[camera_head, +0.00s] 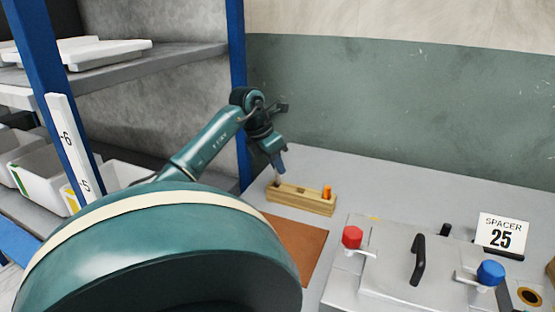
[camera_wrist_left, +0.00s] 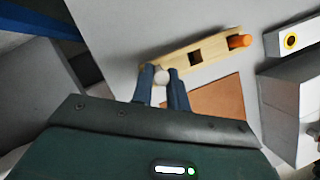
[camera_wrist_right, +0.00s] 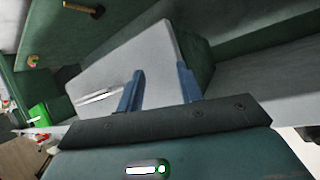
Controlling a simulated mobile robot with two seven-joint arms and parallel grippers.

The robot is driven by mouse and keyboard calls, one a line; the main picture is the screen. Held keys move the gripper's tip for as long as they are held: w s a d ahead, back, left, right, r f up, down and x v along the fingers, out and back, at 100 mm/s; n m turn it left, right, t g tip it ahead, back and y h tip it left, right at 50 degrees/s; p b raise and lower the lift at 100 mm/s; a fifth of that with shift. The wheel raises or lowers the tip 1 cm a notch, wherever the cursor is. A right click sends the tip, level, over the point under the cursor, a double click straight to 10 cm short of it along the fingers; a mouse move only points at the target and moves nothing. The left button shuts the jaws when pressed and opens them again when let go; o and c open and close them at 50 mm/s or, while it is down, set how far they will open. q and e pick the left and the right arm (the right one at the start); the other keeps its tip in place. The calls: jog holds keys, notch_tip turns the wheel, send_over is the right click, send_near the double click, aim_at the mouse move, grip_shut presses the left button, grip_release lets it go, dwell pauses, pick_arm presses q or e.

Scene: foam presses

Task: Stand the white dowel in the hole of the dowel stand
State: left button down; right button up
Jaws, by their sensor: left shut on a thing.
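The wooden dowel stand (camera_head: 292,203) lies on the grey bench; it also shows in the left wrist view (camera_wrist_left: 216,53). An orange dowel (camera_head: 326,192) stands at its right end, and a dark square hole (camera_wrist_left: 196,58) is near its middle. My left gripper (camera_head: 282,168) is over the stand's left end, shut on the white dowel (camera_wrist_left: 161,77), whose round pale end shows between the fingers. Its lower end is hard to make out, so I cannot tell whether it is in a hole. My right gripper (camera_wrist_right: 160,84) is open and empty, away from the stand.
A brown mat (camera_head: 301,240) lies in front of the stand. To the right is a grey press with a red knob (camera_head: 352,237), a blue knob (camera_head: 490,272) and a black handle (camera_head: 418,260). A "SPACER 25" sign (camera_head: 502,233) stands behind it. A blue-post shelf (camera_head: 237,90) is at left.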

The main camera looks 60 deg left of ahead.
pick_arm(q)
jog(key=shift+s+f, duration=0.2)
dwell(0.4)
jog(key=shift+f, duration=0.1)
dwell(0.4)
jog(key=shift+s+f+p, duration=0.15)
jog(key=shift+f+p, duration=0.05)
jog(key=shift+p, duration=0.35)
dwell(0.5)
jog(key=shift+f, duration=0.3)
dwell(0.3)
jog(key=shift+r, duration=0.1)
jog(key=shift+r+p, duration=0.25)
jog(key=shift+p, duration=0.15)
jog(key=shift+r, duration=0.25)
dwell(0.3)
jog(key=shift+w, duration=0.2)
dwell(0.3)
